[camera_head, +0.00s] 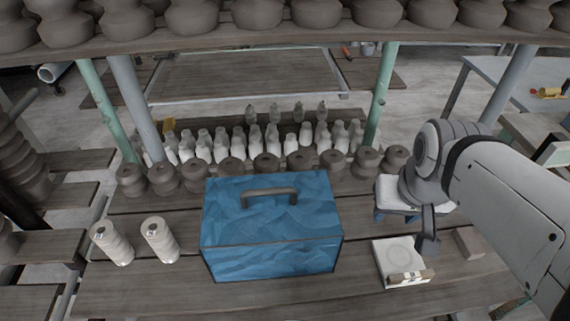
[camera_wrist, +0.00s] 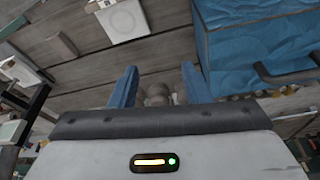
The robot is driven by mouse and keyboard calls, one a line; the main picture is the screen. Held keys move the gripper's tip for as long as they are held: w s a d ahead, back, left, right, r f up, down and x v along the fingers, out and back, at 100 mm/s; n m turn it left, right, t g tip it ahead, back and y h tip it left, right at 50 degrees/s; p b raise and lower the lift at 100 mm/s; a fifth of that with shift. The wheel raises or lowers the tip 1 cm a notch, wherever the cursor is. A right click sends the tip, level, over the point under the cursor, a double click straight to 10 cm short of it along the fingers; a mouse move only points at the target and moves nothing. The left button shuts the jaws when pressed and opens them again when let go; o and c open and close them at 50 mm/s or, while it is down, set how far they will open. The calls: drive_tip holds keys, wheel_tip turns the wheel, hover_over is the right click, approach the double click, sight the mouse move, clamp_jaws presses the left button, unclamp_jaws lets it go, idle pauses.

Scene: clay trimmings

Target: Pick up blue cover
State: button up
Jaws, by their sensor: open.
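The blue cover (camera_head: 270,225) is a box-shaped, wavy-textured blue piece with a dark handle (camera_head: 270,193) on top. It stands upright on the wooden table in the middle of the head view. It also shows at the upper right of the wrist view (camera_wrist: 240,45), with its handle at the right edge. My gripper (camera_head: 408,214) is to the right of the cover, apart from it. In the wrist view its two blue fingers (camera_wrist: 160,82) are spread, with no object held; a grey pot shows beyond them.
A row of grey clay pots (camera_head: 232,171) stands behind the cover, with white bottles behind that. Two spools (camera_head: 160,240) stand to its left. A white square slab (camera_head: 393,252) and a brown block (camera_head: 468,243) lie to the right. A loaded shelf crosses the top.

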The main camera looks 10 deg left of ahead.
drive_tip(key=w+a+r+n+g+h+p, duration=0.1)
drive_tip(key=w+a+n, duration=0.2)
drive_tip(key=a+n, duration=0.25)
drive_tip(key=w+a+n+g+h+p, duration=0.1)
drive_tip(key=w+a+n+p, duration=0.15)
drive_tip(key=a+n, duration=0.35)
drive_tip(key=n+t+h, duration=0.2)
drive_tip(key=n+h, duration=0.2)
drive_tip(key=n, duration=0.5)
hover_over(266, 189)
drive_tip(key=s+a, duration=0.1)
drive_tip(key=a, duration=0.2)
drive_tip(key=shift+s+d+f+p, duration=0.2)
drive_tip(key=shift+f+p, duration=0.25)
drive_tip(key=shift+f, duration=0.2)
drive_tip(key=shift+a+f, duration=0.15)
drive_tip(key=p+x, duration=0.1)
drive_tip(key=x, duration=0.6)
drive_tip(key=shift+f+p, duration=0.35)
drive_tip(key=shift+p, duration=0.05)
drive_tip(key=shift+c, duration=0.5)
drive_tip(key=shift+a, duration=0.1)
clamp_jaws()
